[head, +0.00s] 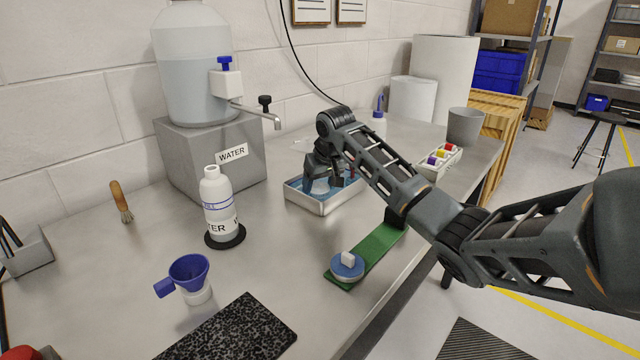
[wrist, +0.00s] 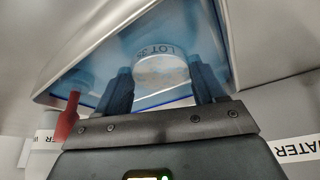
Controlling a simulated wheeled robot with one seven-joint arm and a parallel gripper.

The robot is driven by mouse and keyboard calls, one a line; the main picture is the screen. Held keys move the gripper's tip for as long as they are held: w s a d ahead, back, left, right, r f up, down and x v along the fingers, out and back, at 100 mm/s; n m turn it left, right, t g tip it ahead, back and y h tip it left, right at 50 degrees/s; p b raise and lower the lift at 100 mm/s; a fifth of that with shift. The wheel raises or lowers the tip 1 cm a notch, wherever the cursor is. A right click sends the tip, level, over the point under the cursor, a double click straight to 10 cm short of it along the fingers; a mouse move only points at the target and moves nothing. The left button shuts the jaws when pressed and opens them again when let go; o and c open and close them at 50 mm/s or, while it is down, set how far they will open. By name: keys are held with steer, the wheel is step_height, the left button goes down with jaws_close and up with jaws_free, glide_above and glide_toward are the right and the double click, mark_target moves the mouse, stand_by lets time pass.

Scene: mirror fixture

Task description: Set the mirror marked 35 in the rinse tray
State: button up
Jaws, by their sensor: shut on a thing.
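The rinse tray (head: 318,208) is a shallow metal tray with blue liquid on the bench, in front of the wall. My gripper (head: 324,184) reaches down into it from above. In the wrist view my gripper (wrist: 162,84) has its two dark fingers on either side of a pale round piece (wrist: 160,68), the mirror, and is shut on it. Lettering like "LOT 35" shows upside down at its edge, partly blurred. The mirror appears within the tray's outline, over or in the blue liquid; whether it touches the bottom I cannot tell. In the head view my gripper mostly hides it.
A white water bottle (head: 217,205) stands left of the tray, with the large water jug's tap (head: 262,112) behind. A green strip (head: 381,246) bearing a blue disc (head: 347,270) lies in front. A blue funnel (head: 188,270) and black speckled slab (head: 235,330) are nearer.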

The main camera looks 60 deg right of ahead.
steer(key=shift+f, duration=0.35)
steer(key=shift+f, duration=0.1)
steer(key=o, duration=0.9)
steer(key=shift+f, duration=0.15)
steer(key=shift+o, duration=1.2)
steer(key=shift+f, duration=0.1)
steer(key=shift+a, duration=0.15)
steer(key=shift+f, duration=0.1)
steer(key=shift+a, duration=0.1)
steer(key=shift+r, duration=0.45)
steer(key=v, duration=1.2)
steer(key=shift+d+r+b, duration=0.3)
steer(key=shift+r+b, duration=0.05)
